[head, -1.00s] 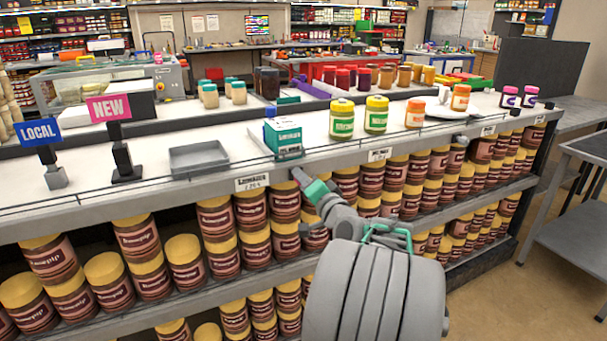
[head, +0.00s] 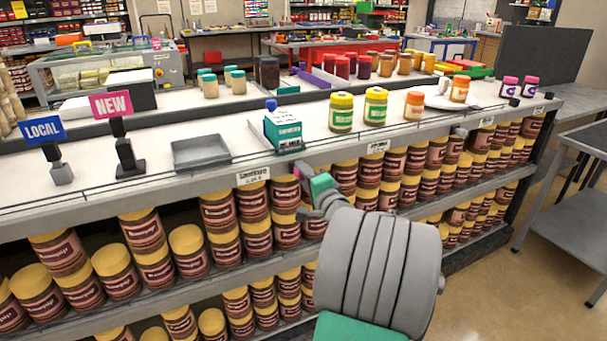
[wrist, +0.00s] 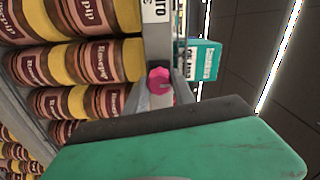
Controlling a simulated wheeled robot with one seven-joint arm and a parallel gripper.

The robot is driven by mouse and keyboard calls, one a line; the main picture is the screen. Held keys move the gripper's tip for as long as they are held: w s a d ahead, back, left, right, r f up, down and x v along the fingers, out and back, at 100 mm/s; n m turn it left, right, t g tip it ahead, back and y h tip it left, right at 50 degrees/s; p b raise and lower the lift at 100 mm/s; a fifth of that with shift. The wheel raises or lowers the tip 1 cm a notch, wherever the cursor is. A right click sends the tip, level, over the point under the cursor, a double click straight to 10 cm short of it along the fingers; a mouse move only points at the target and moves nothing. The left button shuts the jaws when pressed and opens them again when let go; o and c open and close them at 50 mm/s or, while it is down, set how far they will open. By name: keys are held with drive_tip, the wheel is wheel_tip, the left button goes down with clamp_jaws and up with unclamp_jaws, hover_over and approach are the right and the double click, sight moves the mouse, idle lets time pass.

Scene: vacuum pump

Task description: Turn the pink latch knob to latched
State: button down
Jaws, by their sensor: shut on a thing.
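The pink latch knob (wrist: 158,78) shows in the wrist view, close ahead of my gripper and at the grey shelf edge. My gripper (wrist: 161,88) has a grey finger on each side of the knob and is shut on it. The lower part of the knob lies between the fingers, and I cannot read its turn angle. In the head view my gripper (head: 303,173) is at the front edge of the shelf top, below and right of a teal box.
The teal and white box (head: 283,131) stands on the shelf top (head: 240,151) just above my gripper. Green-labelled jars (head: 341,112) stand to its right and a grey tray (head: 201,151) to its left. Brown jars with yellow lids (head: 220,226) fill the shelves below.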

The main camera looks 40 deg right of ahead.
drive_tip(key=c, duration=1.1)
unclamp_jaws()
drive_tip(key=shift+o, duration=0.2)
drive_tip(key=v, duration=0.7)
drive_tip(key=shift+s, duration=0.4)
drive_tip(key=shift+a, duration=0.2)
